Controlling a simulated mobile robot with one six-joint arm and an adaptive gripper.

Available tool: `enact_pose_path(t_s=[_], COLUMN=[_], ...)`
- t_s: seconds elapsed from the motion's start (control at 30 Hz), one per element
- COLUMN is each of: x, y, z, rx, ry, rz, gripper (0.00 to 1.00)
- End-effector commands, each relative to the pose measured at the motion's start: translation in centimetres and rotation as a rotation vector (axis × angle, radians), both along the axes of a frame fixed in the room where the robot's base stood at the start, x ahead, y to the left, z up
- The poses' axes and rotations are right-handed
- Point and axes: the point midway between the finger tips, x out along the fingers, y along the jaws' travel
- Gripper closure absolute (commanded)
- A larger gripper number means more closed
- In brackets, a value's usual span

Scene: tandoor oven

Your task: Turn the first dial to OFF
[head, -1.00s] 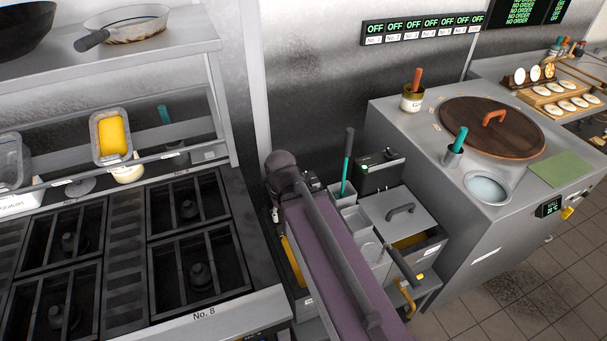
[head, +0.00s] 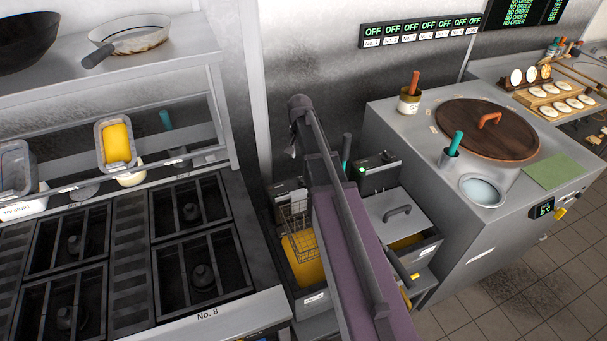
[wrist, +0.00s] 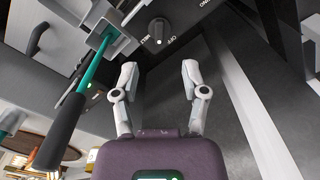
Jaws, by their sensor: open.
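In the wrist view, a dark round dial (wrist: 159,31) with a pale pointer mark sits on a dark panel. The labels OFF and MELT are printed beside it. My gripper (wrist: 158,72) is open and empty, its two pale fingers apart and short of the dial in the picture. I see no contact between them. In the head view my arm hides part of the equipment, and I cannot make out the gripper's fingers or this dial there. Whether it is the first dial cannot be told.
In the head view, a fryer basket (head: 297,222) hangs over yellow oil left of my arm. The stove (head: 130,250) is farther left, and the tandoor with its wooden lid (head: 470,130) stands right.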

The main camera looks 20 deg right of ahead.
Motion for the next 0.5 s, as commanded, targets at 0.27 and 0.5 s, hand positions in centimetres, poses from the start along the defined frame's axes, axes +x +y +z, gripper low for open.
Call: enact_pose_path(t_s=[0.27,0.5], x=[2.0,1.9], y=[-2.0,-2.0], z=[0.4,0.4], rx=[0.000,0.000], ry=[0.000,0.000], rz=[-0.081,-0.080], gripper=[0.43,0.43])
